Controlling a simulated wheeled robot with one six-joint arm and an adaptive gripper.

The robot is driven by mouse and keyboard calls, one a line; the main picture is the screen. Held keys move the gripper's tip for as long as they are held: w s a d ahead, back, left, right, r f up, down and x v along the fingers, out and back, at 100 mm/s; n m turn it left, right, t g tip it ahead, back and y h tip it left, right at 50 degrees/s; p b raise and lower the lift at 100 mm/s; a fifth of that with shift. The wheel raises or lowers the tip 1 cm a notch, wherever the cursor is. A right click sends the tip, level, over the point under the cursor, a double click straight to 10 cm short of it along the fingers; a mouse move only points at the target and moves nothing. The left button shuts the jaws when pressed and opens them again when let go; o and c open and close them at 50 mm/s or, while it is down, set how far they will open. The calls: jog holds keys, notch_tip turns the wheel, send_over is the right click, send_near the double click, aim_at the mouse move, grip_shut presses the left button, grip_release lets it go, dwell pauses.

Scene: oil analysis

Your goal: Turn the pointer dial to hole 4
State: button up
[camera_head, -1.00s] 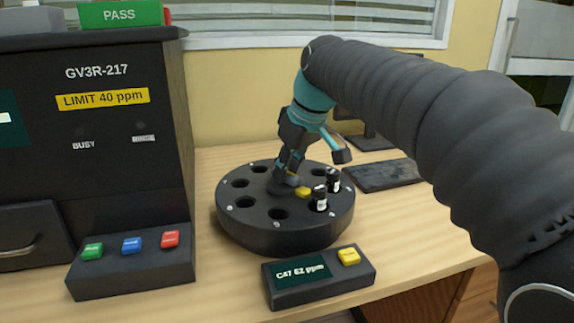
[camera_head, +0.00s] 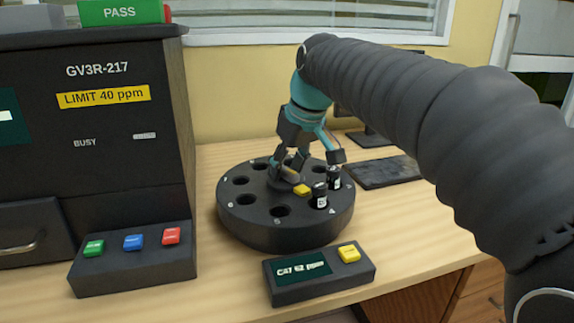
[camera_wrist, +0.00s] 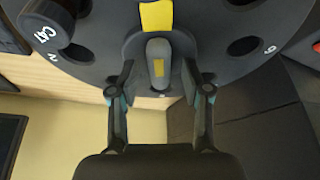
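The dark round carousel (camera_head: 262,237) has a ring of numbered holes. Its central pointer dial has a raised grip bar (camera_wrist: 158,62) and a yellow pointer mark (camera_head: 302,189); the mark also shows in the wrist view (camera_wrist: 156,15). In the head view the mark faces front-right, toward the vials. Which hole it points at I cannot tell; the numbers there are too small. My gripper (camera_wrist: 157,72) is over the dial, its two fingers apart on either side of the grip bar, with a visible gap on each side. In the head view my gripper (camera_head: 308,170) partly hides the dial.
Two dark-capped vials (camera_head: 319,195) (camera_head: 334,178) stand in the carousel's right side, close to my gripper. A small display box (camera_head: 300,270) with a yellow button is in front. The analyser (camera_head: 90,140) and its button panel (camera_head: 130,265) are at left. A keyboard (camera_head: 375,173) lies behind right.

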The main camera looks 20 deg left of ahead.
jog(key=v, duration=1.2)
jog(key=s+d+f+m+t+h, duration=0.1)
jog(key=s+d+f+m, duration=0.2)
jog(key=d+f, duration=0.35)
jog(key=s+d+f+m+t, duration=0.1)
jog(key=s+d+f+m, duration=0.15)
jog(key=d, duration=0.75)
jog(key=s+d+f+m+h, duration=0.1)
jog(key=s+d+f+m, duration=0.1)
jog(key=s+d+f, duration=0.3)
jog(key=s+d+f+m+t+h, duration=0.1)
jog(key=s+d+f+m, duration=0.2)
jog(key=f, duration=1)
jog(key=s+d, duration=0.3)
jog(key=s, duration=0.2)
jog(key=shift+h, duration=0.3)
jog(key=shift+s, duration=0.1)
